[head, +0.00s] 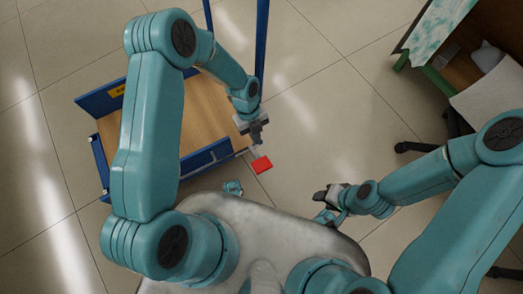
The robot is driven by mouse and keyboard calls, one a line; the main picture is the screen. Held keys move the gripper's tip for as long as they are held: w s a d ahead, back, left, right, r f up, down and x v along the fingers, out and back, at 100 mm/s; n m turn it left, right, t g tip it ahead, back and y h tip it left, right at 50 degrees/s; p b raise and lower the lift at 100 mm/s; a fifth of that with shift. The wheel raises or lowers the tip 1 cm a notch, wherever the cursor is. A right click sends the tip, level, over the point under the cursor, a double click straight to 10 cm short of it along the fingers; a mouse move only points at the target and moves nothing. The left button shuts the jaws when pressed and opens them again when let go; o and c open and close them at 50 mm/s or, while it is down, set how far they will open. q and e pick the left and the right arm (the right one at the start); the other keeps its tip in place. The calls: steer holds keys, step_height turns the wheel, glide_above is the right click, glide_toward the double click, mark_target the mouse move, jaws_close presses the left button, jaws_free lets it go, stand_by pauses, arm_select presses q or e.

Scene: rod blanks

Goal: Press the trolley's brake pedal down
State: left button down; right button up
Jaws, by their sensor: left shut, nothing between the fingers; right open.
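The trolley (205,157) has a wooden deck and blue rails and stands on the tiled floor, partly hidden behind my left arm. Its red brake pedal (262,165) sticks out past the trolley's near right corner. My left gripper (256,141) is shut and empty, just above the pedal in the picture. I cannot tell whether it touches the pedal or its bracket. My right gripper (322,200) is open and empty, to the lower right of the pedal and apart from it.
Blue upright posts (262,40) rise from the trolley's far side. At the upper right are a table with a green frame (437,82) and a pale chair (490,100) with black legs. The tiled floor (330,110) right of the trolley is clear.

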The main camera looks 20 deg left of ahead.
arm_select(q)
steer(key=b+x, duration=0.5)
steer(key=x, duration=0.9)
arm_select(e)
steer(key=f, duration=0.5)
steer(key=shift+w+d, duration=0.3)
steer(key=shift+w, duration=0.1)
arm_select(q)
steer(key=shift+s+d+f+b, duration=0.1)
steer(key=shift+f+b, duration=0.05)
steer(key=shift+b, duration=0.2)
arm_select(e)
steer(key=shift+f, duration=0.15)
